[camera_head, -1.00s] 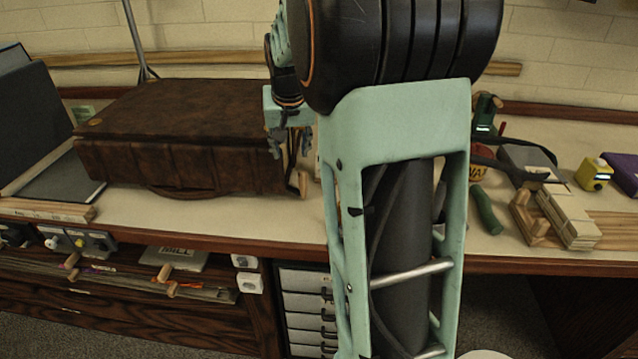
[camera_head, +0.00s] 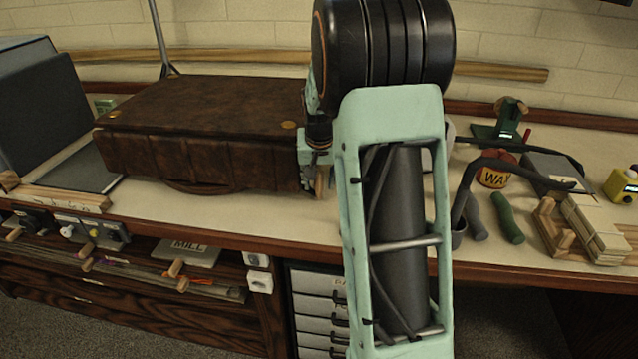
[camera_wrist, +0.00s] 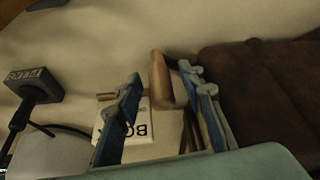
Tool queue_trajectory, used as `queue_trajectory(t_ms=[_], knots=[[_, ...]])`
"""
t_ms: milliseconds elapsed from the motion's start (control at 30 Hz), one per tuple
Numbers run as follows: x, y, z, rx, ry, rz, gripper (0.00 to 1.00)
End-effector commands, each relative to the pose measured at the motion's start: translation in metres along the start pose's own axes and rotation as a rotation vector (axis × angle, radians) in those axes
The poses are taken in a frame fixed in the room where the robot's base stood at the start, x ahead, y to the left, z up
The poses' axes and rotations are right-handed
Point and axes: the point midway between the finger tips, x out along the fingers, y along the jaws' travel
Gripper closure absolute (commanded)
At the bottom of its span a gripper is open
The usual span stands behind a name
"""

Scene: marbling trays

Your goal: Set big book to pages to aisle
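The big book (camera_head: 205,110) is a thick brown leather volume lying flat on the counter. Its ribbed spine (camera_head: 200,165) faces the front edge, toward the aisle. A strap-like loop shows low on the spine. My gripper (camera_head: 316,165) is down at the book's right end, near the front corner. In the wrist view my gripper (camera_wrist: 163,85) is open, its two blue fingers apart. The book (camera_wrist: 265,90) is right of the right finger, outside the gap. I cannot tell whether they touch. A wooden peg-like piece (camera_wrist: 162,80) shows between the fingers.
A dark folder or book (camera_head: 40,110) stands at the left. Wooden blocks (camera_head: 575,230), a green tool (camera_head: 507,218) and a round tin (camera_head: 496,172) lie at the right. A white lettered card (camera_wrist: 125,120) lies below the fingers. Drawers (camera_head: 318,305) are under the counter.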

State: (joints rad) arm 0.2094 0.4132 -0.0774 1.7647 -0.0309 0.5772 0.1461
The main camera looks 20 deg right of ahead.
Motion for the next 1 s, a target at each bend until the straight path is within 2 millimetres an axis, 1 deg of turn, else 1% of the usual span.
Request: queue_trajectory(t_ms=[100,367,600,700,1000], knots=[[0.0054,-0.0002,-0.0005,0.000,0.002,-0.001,0.64],[0.0058,-0.0003,-0.0008,0.000,0.002,-0.001,0.64],[0.0056,-0.0003,-0.0007,0.000,0.002,-0.001,0.91],[0.0056,-0.0003,-0.0007,0.000,0.002,-0.001,1.00],[0.0054,-0.0006,-0.0005,0.001,0.002,-0.001,1.00]])
